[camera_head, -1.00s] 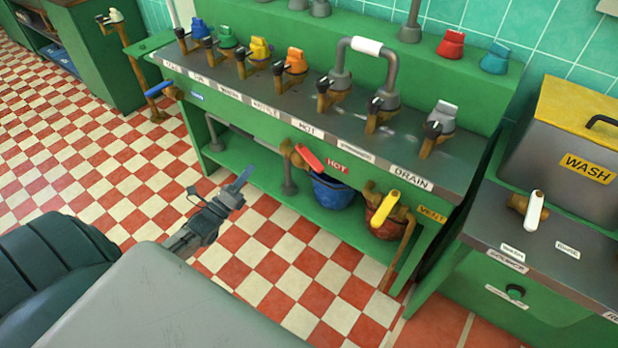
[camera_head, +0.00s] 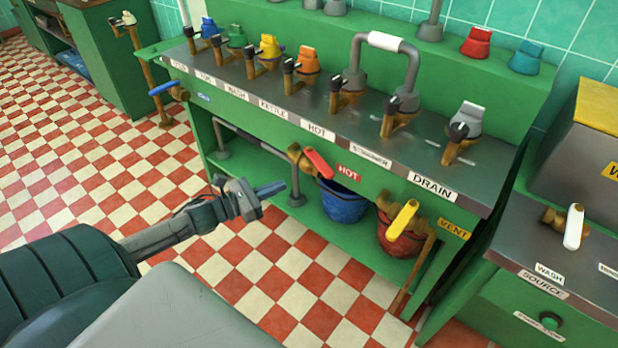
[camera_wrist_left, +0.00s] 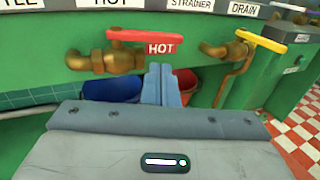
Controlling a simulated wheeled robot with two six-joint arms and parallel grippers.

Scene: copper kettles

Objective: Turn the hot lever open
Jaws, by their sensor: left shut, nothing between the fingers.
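The hot lever is a red handle (camera_head: 318,163) on a brass valve (camera_head: 297,155) at the front of the green bench, beside a red HOT label (camera_head: 349,173). In the left wrist view the red handle (camera_wrist_left: 140,36) lies roughly level across the top of its valve. My left gripper (camera_head: 283,186) is shut and empty, short of the lever and a little below it in the head view. In the left wrist view its blue fingertips (camera_wrist_left: 161,70) point at the area just under the HOT label, apart from the handle. My right gripper is not in view.
A yellow lever (camera_head: 403,219) marked VENT sits to the right, and a blue lever (camera_head: 163,88) to the left. A blue bucket (camera_head: 342,203) and a red bucket (camera_head: 396,240) stand on the lower shelf. Open checkered floor (camera_head: 90,170) lies left.

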